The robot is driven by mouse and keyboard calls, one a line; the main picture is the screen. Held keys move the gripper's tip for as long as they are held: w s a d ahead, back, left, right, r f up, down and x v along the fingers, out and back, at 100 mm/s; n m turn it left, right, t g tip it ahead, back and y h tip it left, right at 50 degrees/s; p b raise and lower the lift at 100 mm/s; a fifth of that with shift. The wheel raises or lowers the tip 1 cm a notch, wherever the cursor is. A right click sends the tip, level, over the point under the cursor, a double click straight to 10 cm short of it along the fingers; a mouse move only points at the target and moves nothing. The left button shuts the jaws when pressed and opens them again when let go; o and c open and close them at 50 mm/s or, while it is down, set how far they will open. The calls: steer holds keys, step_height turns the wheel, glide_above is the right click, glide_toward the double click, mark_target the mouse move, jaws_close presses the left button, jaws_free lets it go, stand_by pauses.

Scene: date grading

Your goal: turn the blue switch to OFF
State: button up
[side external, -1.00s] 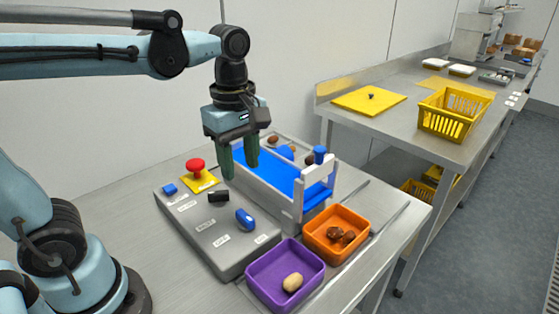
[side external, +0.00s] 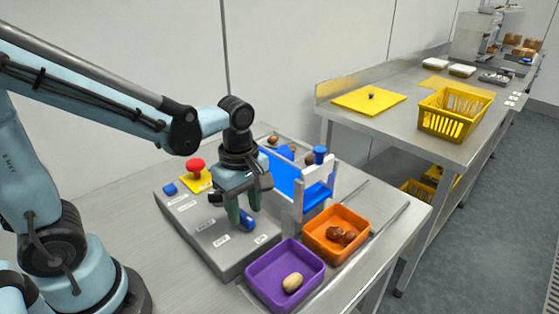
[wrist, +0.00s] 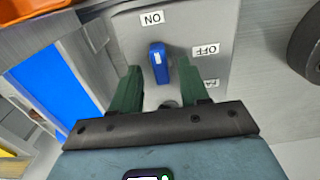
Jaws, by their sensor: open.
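The blue switch (side external: 247,219) stands on top of the grey control box (side external: 205,236). In the wrist view the blue switch (wrist: 160,66) is a raised bar, its far end with a white mark pointing toward the ON label (wrist: 152,18). The OFF label (wrist: 206,50) is to its right. My gripper (side external: 244,217) is low over the box, pointing down. In the wrist view my gripper (wrist: 158,68) is open, with one green finger on either side of the switch. I cannot tell whether either finger touches it.
A red button (side external: 195,165) on a yellow base and a small blue button (side external: 170,188) sit on the box. The blue conveyor (side external: 282,178) is behind. A purple tray (side external: 262,270) and an orange tray (side external: 318,225), both holding dates, stand close on the right.

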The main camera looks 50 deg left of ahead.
steer(key=shift+f, duration=0.55)
jaws_close()
